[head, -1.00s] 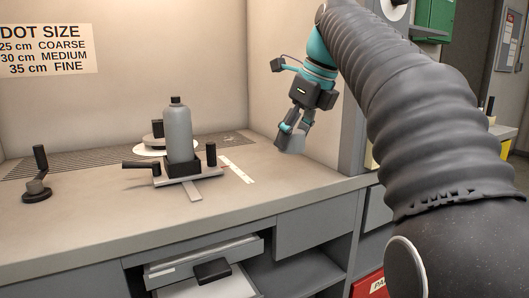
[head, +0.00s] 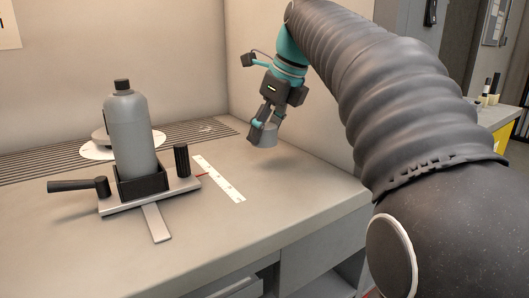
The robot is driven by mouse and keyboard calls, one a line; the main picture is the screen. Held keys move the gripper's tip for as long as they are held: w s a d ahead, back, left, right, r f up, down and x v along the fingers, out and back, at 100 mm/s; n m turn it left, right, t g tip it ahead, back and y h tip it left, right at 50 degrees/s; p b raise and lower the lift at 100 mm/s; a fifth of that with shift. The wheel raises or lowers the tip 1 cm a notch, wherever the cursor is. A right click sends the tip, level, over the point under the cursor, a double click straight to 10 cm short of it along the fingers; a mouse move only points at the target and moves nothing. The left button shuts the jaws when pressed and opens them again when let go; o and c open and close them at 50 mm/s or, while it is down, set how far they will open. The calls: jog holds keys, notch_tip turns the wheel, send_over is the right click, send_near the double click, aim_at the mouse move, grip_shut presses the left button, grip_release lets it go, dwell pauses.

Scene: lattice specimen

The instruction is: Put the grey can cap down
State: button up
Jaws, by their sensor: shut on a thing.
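The grey can cap (head: 267,137) is between the fingers of my gripper (head: 263,126), at the right part of the bench (head: 290,207). My gripper is shut on the cap and points down. The cap appears to be a little above the bench top; the exact gap is hard to tell. A grey can (head: 130,130) with a black top stands upright in a black holder to the left of my gripper.
The can's holder sits on a plate (head: 186,189) with black handles. A white ruler strip (head: 218,178) lies between it and my gripper. A slotted grille (head: 45,167) runs along the back. The bench front right is clear.

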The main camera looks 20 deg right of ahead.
aim_at(260, 163)
jog(key=shift+f+b, duration=0.5)
jog(key=shift+f, duration=1.8)
jog(key=shift+f, duration=0.2)
jog(key=o, duration=0.7)
jog(key=shift+o, duration=0.2)
jog(key=shift+r, duration=0.1)
jog(key=p+v, duration=0.1)
jog(key=v, duration=1.1)
jog(key=shift+p, duration=0.4)
jog(key=shift+s, duration=0.15)
